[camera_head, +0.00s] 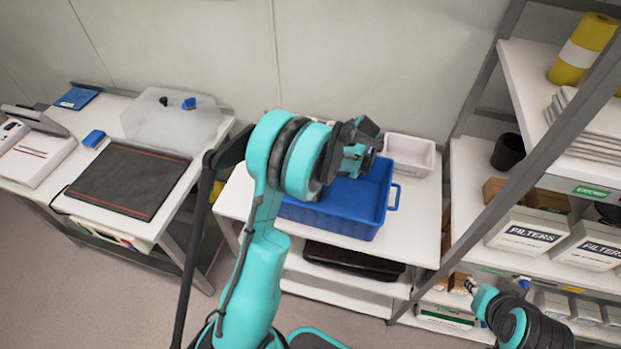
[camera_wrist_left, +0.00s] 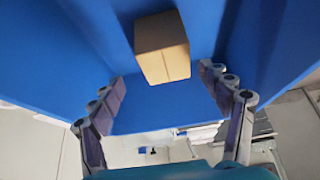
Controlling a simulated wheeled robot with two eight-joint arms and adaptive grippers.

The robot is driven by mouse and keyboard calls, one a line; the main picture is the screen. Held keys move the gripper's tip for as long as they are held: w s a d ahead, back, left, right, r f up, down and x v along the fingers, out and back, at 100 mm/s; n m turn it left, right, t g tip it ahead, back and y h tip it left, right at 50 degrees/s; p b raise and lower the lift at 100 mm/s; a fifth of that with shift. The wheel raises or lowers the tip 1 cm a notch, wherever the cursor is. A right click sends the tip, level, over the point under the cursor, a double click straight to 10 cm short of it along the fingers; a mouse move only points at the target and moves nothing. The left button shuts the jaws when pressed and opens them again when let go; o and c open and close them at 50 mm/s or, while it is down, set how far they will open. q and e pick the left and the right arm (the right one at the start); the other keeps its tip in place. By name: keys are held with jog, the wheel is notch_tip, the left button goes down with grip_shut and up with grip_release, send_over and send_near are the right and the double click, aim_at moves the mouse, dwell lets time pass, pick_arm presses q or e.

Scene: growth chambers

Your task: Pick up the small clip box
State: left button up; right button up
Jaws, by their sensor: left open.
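A small tan cardboard box (camera_wrist_left: 162,47), which I take to be the small clip box, sits inside the blue bin (camera_head: 345,222). The bin's blue inside also shows in the left wrist view (camera_wrist_left: 80,35). In the head view the box is hidden by the bin wall and my left arm. My left gripper (camera_head: 362,148) is over the bin's back part. In the left wrist view its fingers (camera_wrist_left: 162,75) are open, one on each side of the box, and appear apart from it. My right gripper (camera_head: 472,286) is small at the lower right, by the shelf; its fingers are unclear.
A white tray (camera_head: 410,152) stands behind the bin's right side on the white table (camera_head: 425,215). A shelf rack (camera_head: 470,195) with filter boxes (camera_head: 527,234) stands at the right. At the left, a bench holds a dark mat (camera_head: 130,180) and a clear sheet.

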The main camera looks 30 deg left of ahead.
pick_arm(q)
jog(key=shift+a+f, duration=0.2)
jog(key=shift+f, duration=0.15)
jog(key=shift+b+x, duration=0.5)
jog(key=shift+x, duration=0.4)
jog(key=x, duration=0.1)
jog(key=b+x, duration=0.1)
jog(key=x, duration=0.1)
jog(key=s+b+x, duration=0.1)
jog(key=x, duration=0.1)
jog(key=shift+f, duration=0.15)
jog(key=shift+d, duration=0.1)
jog(key=shift+c, duration=0.6)
jog(key=c, duration=1.2)
